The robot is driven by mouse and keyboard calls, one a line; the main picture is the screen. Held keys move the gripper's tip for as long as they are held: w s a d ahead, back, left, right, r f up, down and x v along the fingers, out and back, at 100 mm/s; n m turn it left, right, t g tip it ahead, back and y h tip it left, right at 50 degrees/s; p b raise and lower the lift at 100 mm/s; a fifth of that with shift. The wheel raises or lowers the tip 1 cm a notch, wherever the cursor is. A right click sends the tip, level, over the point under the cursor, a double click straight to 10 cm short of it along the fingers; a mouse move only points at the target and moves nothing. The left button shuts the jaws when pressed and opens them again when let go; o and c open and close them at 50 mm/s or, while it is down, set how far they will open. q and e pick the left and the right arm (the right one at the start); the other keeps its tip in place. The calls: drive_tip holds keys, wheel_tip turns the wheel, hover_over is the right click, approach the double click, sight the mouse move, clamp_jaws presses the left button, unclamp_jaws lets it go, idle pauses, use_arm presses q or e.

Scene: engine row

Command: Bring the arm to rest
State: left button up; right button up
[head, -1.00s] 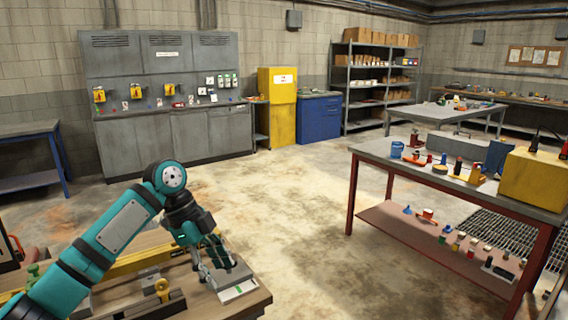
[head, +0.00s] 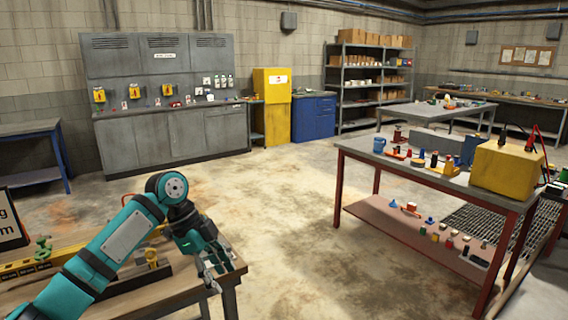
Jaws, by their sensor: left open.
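My left arm, teal and black, comes in from the lower left of the head view. Its left gripper (head: 216,284) points down at the right end of the wooden workbench (head: 232,283), near the front corner. The fingers are apart and I see nothing held between them. Whether the fingertips touch the bench or hang in front of its edge, I cannot tell. My right gripper is not in view.
A yellow level (head: 28,265), a green-knobbed piece (head: 43,248) and a dark vise-like fixture (head: 140,277) lie on the bench close to my arm. A red-framed table (head: 400,222) with several small parts stands right. The floor (head: 285,215) between is clear.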

use_arm(q)
wheel_tip(320, 180, down, 31)
drive_tip(key=a+n+t, duration=0.2)
drive_tip(key=a+n, duration=0.1)
drive_tip(key=n, duration=0.6)
drive_tip(key=s+a+f+n+y, duration=0.1)
drive_tip(key=s+f, duration=0.2)
drive_tip(key=f, duration=0.3)
drive_tip(key=s+a+f+n, duration=0.1)
drive_tip(key=s+f+n, duration=0.1)
drive_tip(key=f, duration=0.3)
drive_tip(key=s+a+f+n+y, duration=0.1)
drive_tip(key=s+a+f, duration=0.1)
drive_tip(key=s+f, duration=0.65)
drive_tip(key=s+a+f+n+y, duration=0.15)
drive_tip(key=s+f, duration=0.45)
drive_tip(key=s, duration=0.6)
drive_tip(key=s+a+f+n+y, duration=0.1)
drive_tip(key=s+f+n, duration=0.1)
drive_tip(key=s+f, duration=0.75)
drive_tip(key=s, duration=1.6)
drive_tip(key=shift+s, duration=0.4)
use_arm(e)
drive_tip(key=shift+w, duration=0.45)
use_arm(q)
drive_tip(key=shift+f+n, duration=0.1)
drive_tip(key=shift+n, duration=0.15)
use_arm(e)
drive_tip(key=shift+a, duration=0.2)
